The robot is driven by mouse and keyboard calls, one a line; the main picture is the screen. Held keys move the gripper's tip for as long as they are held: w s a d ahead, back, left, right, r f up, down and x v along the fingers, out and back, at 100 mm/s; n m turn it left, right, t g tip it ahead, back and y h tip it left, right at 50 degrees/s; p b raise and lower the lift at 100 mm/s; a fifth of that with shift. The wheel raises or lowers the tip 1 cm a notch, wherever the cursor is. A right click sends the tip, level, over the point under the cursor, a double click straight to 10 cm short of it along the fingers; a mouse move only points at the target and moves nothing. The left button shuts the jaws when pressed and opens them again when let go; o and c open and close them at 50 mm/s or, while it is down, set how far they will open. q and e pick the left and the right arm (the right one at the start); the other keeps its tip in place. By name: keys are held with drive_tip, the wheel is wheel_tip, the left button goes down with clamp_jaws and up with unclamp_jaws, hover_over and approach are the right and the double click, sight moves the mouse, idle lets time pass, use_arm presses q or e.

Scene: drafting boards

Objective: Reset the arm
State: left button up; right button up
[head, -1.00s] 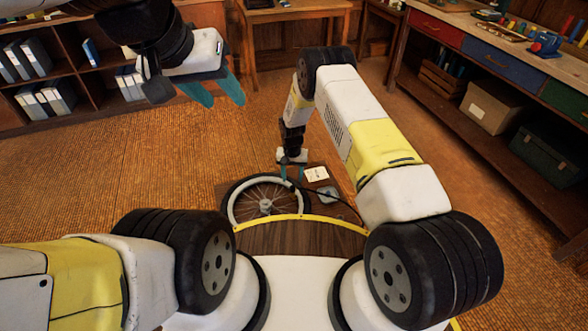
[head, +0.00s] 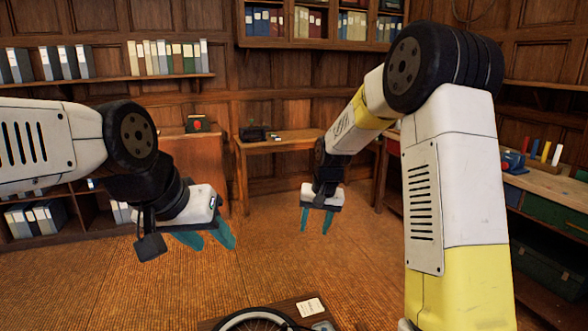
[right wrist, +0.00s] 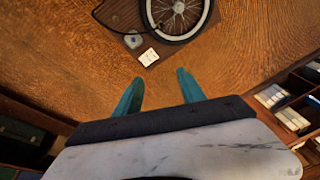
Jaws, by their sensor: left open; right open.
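My left gripper (head: 208,238) is at the left of the head view, with its teal fingers spread and nothing between them. My right gripper (head: 315,222) hangs near the middle of the head view, pointing down, with its fingers apart and empty. In the right wrist view its two teal fingers (right wrist: 158,95) are apart, with only floor between them. Both grippers are up in the air, away from any object.
A wheel (head: 254,318) lies on a dark board (head: 290,309) with a white card (head: 311,307) at the bottom of the head view. A wooden table (head: 282,142) stands at the back, a workbench (head: 552,184) at right, and shelves (head: 110,84) at left. Open floor lies between.

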drive_tip(key=s+d+r+t, duration=0.2)
drive_tip(key=s+d+r, duration=0.3)
drive_tip(key=s+r, duration=0.7)
drive_tip(key=s+d+r+n+t, duration=0.1)
drive_tip(key=s+d+r, duration=0.2)
drive_tip(key=s, duration=1.3)
drive_tip(key=shift+s+d+t+y, duration=0.15)
drive_tip(key=shift+s+t+y, duration=0.15)
drive_tip(key=shift+s+r, duration=0.1)
